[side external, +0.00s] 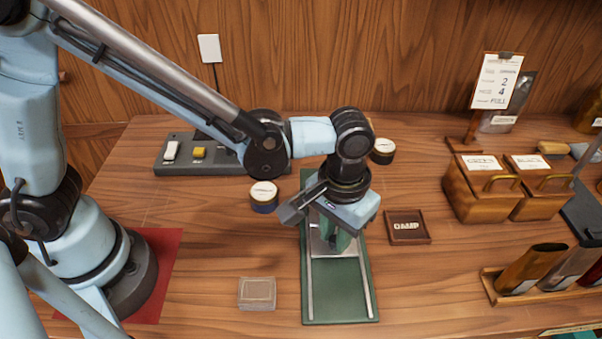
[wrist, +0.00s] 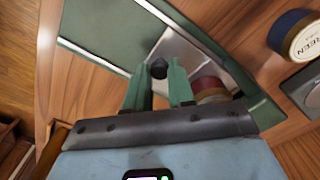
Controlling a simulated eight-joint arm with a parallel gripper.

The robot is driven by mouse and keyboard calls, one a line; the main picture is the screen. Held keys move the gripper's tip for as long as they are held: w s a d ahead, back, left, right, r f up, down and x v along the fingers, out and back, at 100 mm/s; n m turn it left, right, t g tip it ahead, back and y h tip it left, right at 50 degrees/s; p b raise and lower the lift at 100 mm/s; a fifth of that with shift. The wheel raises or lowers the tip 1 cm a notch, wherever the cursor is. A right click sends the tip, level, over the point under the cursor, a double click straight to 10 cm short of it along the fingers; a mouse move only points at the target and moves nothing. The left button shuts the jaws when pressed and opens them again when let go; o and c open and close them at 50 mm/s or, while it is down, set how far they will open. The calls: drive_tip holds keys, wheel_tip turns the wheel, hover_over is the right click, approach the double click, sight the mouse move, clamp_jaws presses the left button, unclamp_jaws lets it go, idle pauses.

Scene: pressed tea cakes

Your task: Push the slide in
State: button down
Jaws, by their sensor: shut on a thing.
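The slide (side external: 318,243) is a grey metal plate on a long green base (side external: 338,290) with two pale rails. In the wrist view the slide (wrist: 190,48) has a small black knob (wrist: 158,68), which stands between the green fingertips. My gripper (side external: 342,243) is over the middle of the base, pointing down, shut on the knob; it also shows in the wrist view (wrist: 158,80). A red-banded round thing (wrist: 208,88) shows beside the right finger, partly hidden. My gripper hides the far part of the base in the side view.
A dark-blue tin (side external: 264,196) stands left of the base, a clear box (side external: 257,293) front left, and a DAMP plate (side external: 408,227) at right. A button panel (side external: 180,155) is behind; wooden boxes (side external: 475,193) and a tube rack (side external: 500,290) are at right.

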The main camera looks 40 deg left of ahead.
drive_tip(key=shift+w+a, duration=0.3)
drive_tip(key=shift+w, duration=0.05)
drive_tip(key=c, duration=1)
unclamp_jaws()
drive_tip(key=shift+o, duration=0.2)
drive_tip(key=shift+s, duration=0.1)
wheel_tip(320, 180, up, 12)
drive_tip(key=s+a+f+t, duration=0.1)
drive_tip(key=a+t, duration=0.6)
drive_tip(key=a, duration=1.5)
drive_tip(key=shift+s, duration=0.4)
